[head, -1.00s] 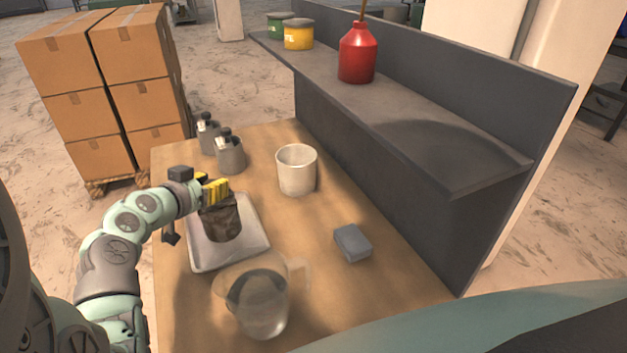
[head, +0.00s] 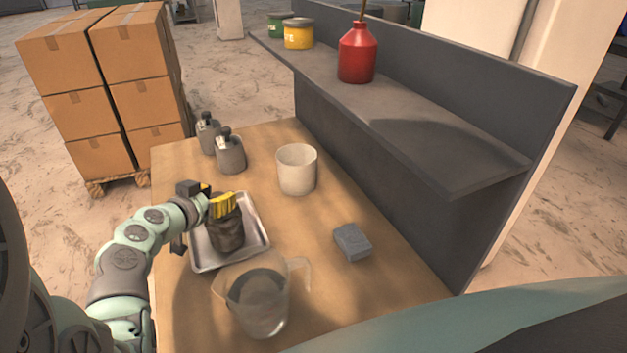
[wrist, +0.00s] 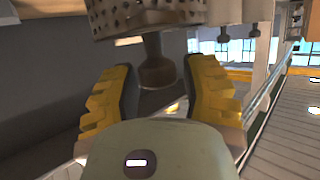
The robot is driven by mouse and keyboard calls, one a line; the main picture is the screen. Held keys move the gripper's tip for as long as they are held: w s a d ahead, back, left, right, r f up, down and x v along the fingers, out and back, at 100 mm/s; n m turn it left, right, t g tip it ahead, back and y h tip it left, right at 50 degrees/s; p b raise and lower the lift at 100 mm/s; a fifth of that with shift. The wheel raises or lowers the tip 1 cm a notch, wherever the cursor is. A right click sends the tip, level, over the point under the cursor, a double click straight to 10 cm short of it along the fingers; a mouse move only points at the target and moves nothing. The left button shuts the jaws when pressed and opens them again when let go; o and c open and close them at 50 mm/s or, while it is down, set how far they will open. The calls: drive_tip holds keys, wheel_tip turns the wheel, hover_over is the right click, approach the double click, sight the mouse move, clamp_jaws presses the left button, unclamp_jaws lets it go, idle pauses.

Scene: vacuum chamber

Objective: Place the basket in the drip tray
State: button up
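The dark basket (head: 229,238) stands upright, apparently on the floor of the metal drip tray (head: 258,222) on the wooden table. My gripper (head: 223,206) is at the top of the basket, its yellow fingers partly covering it. In the wrist view, the basket's perforated wall (wrist: 150,14) shows at the top edge. A stem with a rounded knob (wrist: 157,74) sits between the yellow fingers of my gripper (wrist: 158,95). The fingers are apart, with a gap visible on each side of the knob. The basket's far side is hidden.
A clear jug (head: 262,300) stands just in front of the tray. A white cup (head: 297,170) and a grey block (head: 352,242) are to the right. Two grey bottles (head: 230,155) stand behind. A dark raised shelf (head: 420,130) borders the table's right side.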

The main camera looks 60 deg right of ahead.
drive_tip(key=shift+o, duration=0.7)
drive_tip(key=shift+w, duration=0.1)
drive_tip(key=shift+a+r, duration=0.1)
drive_tip(key=shift+r, duration=0.05)
drive_tip(key=shift+a+r, duration=0.1)
drive_tip(key=shift+a, duration=0.35)
drive_tip(key=b+v, duration=0.3)
drive_tip(key=v, duration=0.8)
